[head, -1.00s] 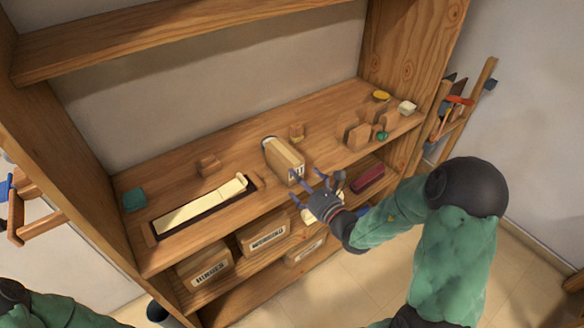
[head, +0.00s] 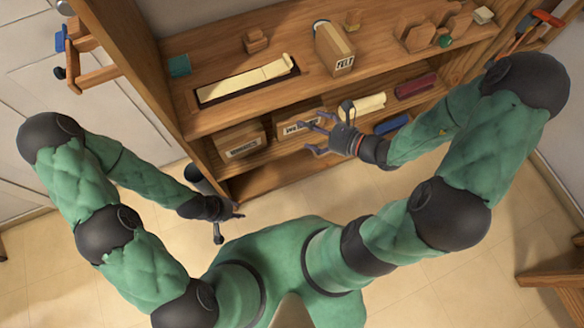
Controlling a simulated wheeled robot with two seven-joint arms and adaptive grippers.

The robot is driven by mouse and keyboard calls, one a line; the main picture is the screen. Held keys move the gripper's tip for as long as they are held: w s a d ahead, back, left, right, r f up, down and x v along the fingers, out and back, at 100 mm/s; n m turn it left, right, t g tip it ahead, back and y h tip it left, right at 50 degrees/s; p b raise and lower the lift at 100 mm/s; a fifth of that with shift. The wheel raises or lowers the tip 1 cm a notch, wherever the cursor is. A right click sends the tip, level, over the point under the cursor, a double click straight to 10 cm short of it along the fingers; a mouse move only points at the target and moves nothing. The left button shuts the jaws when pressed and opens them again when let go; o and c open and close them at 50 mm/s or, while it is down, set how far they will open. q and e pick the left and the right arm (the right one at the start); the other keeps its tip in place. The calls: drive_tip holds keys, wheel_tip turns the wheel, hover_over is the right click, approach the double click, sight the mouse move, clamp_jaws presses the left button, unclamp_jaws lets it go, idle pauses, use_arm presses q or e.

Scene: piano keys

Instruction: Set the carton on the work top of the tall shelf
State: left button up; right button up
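The carton (head: 332,46), a tan box with a white label reading FELT, stands upright on the work top of the tall shelf (head: 215,112), close to its front edge. Nothing grips it. My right gripper (head: 322,130) is below and in front of the carton, apart from it, with its fingers spread and empty; it hangs before the lower shelf. My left gripper (head: 230,226) is low at the left, near the foot of the shelf, seen from above; its fingers look spread apart and empty.
On the work top are a dark tray with cream strips (head: 247,81), a small wooden block (head: 255,40), a teal block (head: 179,66) and wooden pieces (head: 413,36). Labelled boxes (head: 240,146), a cream roll (head: 362,105) and a dark red block (head: 416,86) fill the lower shelf.

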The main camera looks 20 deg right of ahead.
drive_tip(key=s+a+f+n+g+y, duration=0.1)
drive_tip(key=s+a+f+n+g, duration=0.75)
drive_tip(key=s+f+g, duration=0.2)
drive_tip(key=s+d+f+n+g+h, duration=0.25)
drive_tip(key=s+f+n+h, duration=0.2)
drive_tip(key=f+n, duration=0.3)
drive_tip(key=w+a+f+n+t+h, duration=0.1)
drive_tip(key=w+f+n, duration=0.4)
drive_tip(key=n, duration=0.5)
drive_tip(key=a+f+t, duration=0.1)
drive_tip(key=a, duration=0.1)
drive_tip(key=shift+w+a, duration=0.35)
drive_tip(key=shift+a, duration=0.05)
drive_tip(key=shift+h, duration=0.25)
